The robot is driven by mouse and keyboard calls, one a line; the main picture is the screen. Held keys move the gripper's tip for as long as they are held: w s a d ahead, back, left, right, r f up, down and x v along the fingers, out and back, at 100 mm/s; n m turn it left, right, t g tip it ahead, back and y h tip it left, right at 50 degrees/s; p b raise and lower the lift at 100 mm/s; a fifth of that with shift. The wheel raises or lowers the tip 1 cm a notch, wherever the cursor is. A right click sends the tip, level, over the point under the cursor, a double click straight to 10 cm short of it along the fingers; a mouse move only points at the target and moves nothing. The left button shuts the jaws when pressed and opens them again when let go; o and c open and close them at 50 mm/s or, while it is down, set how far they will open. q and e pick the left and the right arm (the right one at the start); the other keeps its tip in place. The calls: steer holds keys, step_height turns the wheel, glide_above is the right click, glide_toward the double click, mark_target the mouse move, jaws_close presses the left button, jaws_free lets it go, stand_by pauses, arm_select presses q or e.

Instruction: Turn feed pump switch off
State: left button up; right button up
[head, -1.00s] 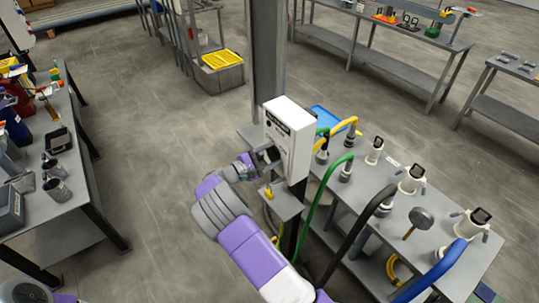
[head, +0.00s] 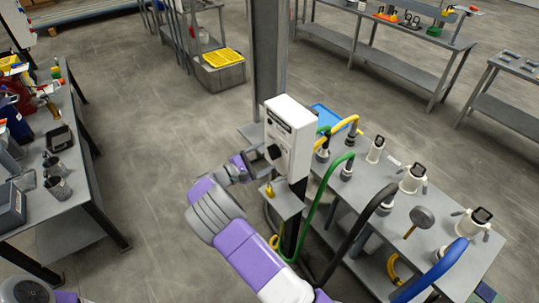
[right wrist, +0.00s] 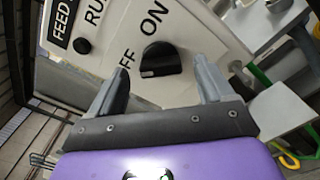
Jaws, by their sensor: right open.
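The white control box (head: 290,135) stands on a post in the middle of the head view. Its black rotary switch knob (head: 273,152) is on the face towards the left. In the right wrist view, the knob (right wrist: 160,60) sits below the word ON, with OFF to its left, partly hidden by a finger. A small white mark on the knob lies at its lower left, on the OFF side. My right gripper (right wrist: 160,72) is open, its fingers either side of the knob and apart from it. In the head view, my right gripper (head: 250,168) is just left of the box.
A small shelf with a yellow padlock-like item (head: 269,190) is just below the box. The bench (head: 385,235) at right carries hoses, white valves and a mallet. A cluttered bench (head: 85,185) stands at left. The floor between is clear.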

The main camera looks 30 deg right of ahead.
steer(key=a, duration=0.4)
steer(key=shift+s+a, duration=0.2)
steer(key=shift+a, duration=0.05)
steer(key=s+f+m+g+y+b, duration=0.1)
steer(key=s+f+g+y, duration=0.1)
steer(key=s+f+y, duration=0.5)
steer(key=s+a+f+g+y, duration=0.1)
steer(key=s+f, duration=0.3)
steer(key=f, duration=0.7)
steer(key=s+f+m+g+y+b, duration=0.1)
steer(key=s+f+g+y, duration=0.1)
steer(key=s+f+y, duration=0.5)
steer(key=s+a+f+m+t+y, duration=0.2)
steer(key=s+a+m, duration=0.3)
steer(key=a, duration=0.3)
steer(key=s+a+f+m+t+y+b, duration=0.1)
steer(key=s+a+f+m+y, duration=0.3)
steer(key=a, duration=0.5)
steer(key=shift+s+a+m+t+y, duration=0.25)
steer(key=shift+s+m+t+y, duration=0.3)
steer(key=shift+s+m, duration=0.55)
steer(key=shift+s, duration=0.2)
steer(key=shift+c, duration=0.3)
